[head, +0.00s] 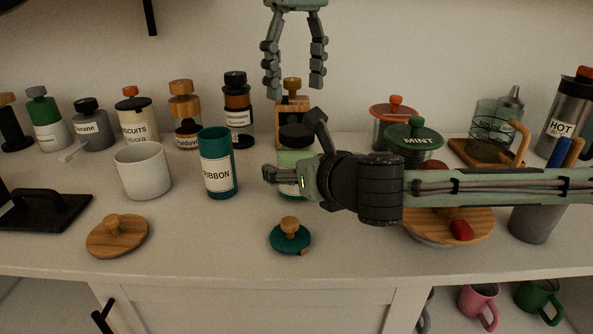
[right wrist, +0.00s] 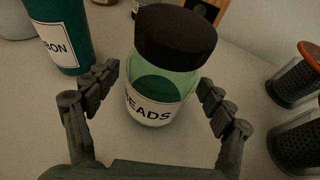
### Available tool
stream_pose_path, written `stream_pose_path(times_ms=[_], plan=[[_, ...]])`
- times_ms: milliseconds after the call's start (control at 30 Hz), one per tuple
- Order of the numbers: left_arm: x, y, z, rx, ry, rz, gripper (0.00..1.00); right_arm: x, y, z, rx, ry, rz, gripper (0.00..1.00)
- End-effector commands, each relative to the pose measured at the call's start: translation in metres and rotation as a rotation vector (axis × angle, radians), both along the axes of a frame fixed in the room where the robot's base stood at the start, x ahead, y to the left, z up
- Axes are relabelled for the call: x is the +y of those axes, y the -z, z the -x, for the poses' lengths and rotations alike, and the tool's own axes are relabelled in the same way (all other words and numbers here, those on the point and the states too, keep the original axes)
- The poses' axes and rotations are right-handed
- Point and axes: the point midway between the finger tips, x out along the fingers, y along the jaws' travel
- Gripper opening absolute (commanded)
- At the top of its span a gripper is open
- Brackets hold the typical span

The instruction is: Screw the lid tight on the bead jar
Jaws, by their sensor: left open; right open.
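The bead jar (right wrist: 163,88) is a greenish clear jar with a white label reading "EADS" and dark contents. Its black lid (right wrist: 176,34) sits on top of it. My left gripper (head: 294,88) is open and empty, pointing down above and behind the jar.
A teal ribbon jar (head: 217,165) stands open left of the bead jar, beside a white pot (head: 143,170). A teal lid (head: 290,236) and a wooden lid (head: 117,235) lie in front. Green-lidded mint jar (head: 414,140) stands right. Several jars line the back.

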Motion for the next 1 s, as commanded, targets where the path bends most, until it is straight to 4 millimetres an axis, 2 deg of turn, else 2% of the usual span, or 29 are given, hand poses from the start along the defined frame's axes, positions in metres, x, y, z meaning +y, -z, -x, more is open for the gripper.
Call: stream_pose_path(times_ms=[400,1000], plan=[[-0.0001,0.0000,0.0001,0.000,0.000,0.000,0.67,0.0029,0.0026,-0.0059,-0.001,-0.001,-0.001,0.80],[-0.0001,0.0000,0.0001,0.000,0.000,0.000,0.67,0.0026,0.0026,-0.0058,-0.001,-0.001,-0.001,0.06]])
